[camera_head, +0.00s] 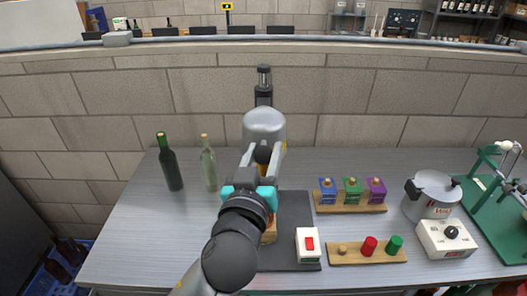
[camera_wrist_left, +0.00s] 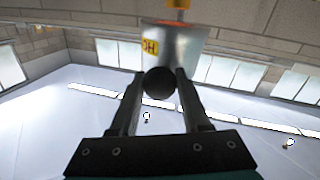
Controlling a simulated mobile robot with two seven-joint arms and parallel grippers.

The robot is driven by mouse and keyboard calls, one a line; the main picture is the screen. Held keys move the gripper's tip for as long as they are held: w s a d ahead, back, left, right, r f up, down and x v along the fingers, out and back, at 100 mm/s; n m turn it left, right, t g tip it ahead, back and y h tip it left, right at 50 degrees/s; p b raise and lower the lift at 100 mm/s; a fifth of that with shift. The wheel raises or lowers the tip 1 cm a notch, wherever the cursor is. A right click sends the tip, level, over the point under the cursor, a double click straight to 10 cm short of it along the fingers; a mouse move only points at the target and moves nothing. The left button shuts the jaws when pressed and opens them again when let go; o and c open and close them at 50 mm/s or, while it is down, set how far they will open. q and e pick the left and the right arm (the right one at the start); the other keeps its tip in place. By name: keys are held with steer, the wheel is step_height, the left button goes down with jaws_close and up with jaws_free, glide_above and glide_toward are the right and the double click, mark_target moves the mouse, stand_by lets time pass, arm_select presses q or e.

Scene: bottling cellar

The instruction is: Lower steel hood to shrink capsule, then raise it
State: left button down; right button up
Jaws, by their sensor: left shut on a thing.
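The steel hood (camera_head: 264,122) is a grey rounded cylinder in front of a dark upright column (camera_head: 264,88) at the back of the table. In the left wrist view the hood (camera_wrist_left: 184,45) shows a yellow label and has a black ball knob (camera_wrist_left: 159,83). My left gripper (camera_head: 262,160) is shut on this knob, with one finger on each side in the left wrist view (camera_wrist_left: 159,92). My left arm hides what is below the hood, so I see neither bottle nor capsule there. My right gripper is not in view.
A dark green bottle (camera_head: 173,168) and a clear bottle (camera_head: 209,170) stand left of the hood. On the right are a white box with a red switch (camera_head: 309,246), wooden racks with coloured pieces (camera_head: 352,208), a steel pot (camera_head: 432,200) and a green machine (camera_head: 478,208).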

arm_select(q)
step_height(320, 180, down, 9)
steer(key=b, duration=0.6)
steer(key=c, duration=0.8)
jaws_free()
steer(key=shift+f, duration=0.1)
steer(key=o, duration=0.4)
steer(key=shift+r, duration=0.25)
